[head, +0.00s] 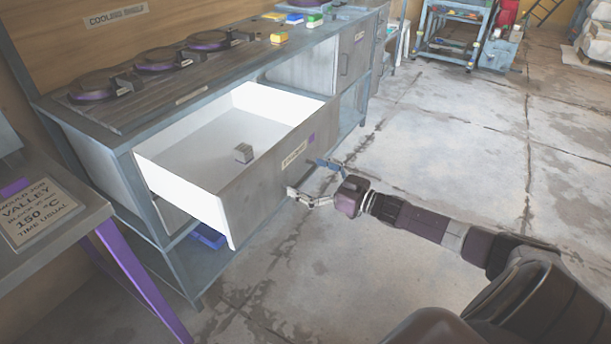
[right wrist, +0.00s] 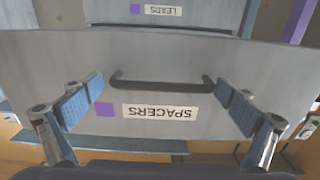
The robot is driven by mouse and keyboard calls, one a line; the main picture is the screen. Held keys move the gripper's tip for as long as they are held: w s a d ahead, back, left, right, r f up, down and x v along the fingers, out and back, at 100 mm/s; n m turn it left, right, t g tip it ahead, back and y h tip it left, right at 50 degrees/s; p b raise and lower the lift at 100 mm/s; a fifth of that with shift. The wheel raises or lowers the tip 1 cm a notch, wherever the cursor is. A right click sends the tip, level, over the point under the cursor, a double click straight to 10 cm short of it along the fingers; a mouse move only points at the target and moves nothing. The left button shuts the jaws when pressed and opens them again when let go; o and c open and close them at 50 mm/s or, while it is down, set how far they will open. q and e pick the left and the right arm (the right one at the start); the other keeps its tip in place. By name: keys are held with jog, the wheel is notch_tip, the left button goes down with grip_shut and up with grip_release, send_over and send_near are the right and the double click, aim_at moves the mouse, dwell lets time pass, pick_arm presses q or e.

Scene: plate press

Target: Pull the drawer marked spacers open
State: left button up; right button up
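The spacers drawer (head: 245,203) stands well out of the bench in the head view, its white inside showing. Its front carries a label (right wrist: 160,112) reading SPACERS, upside down in the right wrist view, and a purple square. A dark bar handle (right wrist: 162,84) is on that front. My right gripper (head: 310,178) is at the drawer front, fingers spread. In the right wrist view its blue finger pads lie on either side of the handle's ends, apart from it. My left gripper is not in view.
The bench top holds round purple-rimmed plates (head: 160,60) and coloured blocks (head: 279,37). A table with a VALLEY sign (head: 40,212) is at left. The floor (head: 420,130) to the right is clear.

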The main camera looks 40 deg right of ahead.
jog(key=shift+s+f, duration=0.1)
jog(key=shift+s, duration=0.15)
jog(key=v, duration=1.1)
jog(key=shift+s+d, duration=0.15)
jog(key=shift+s, duration=0.05)
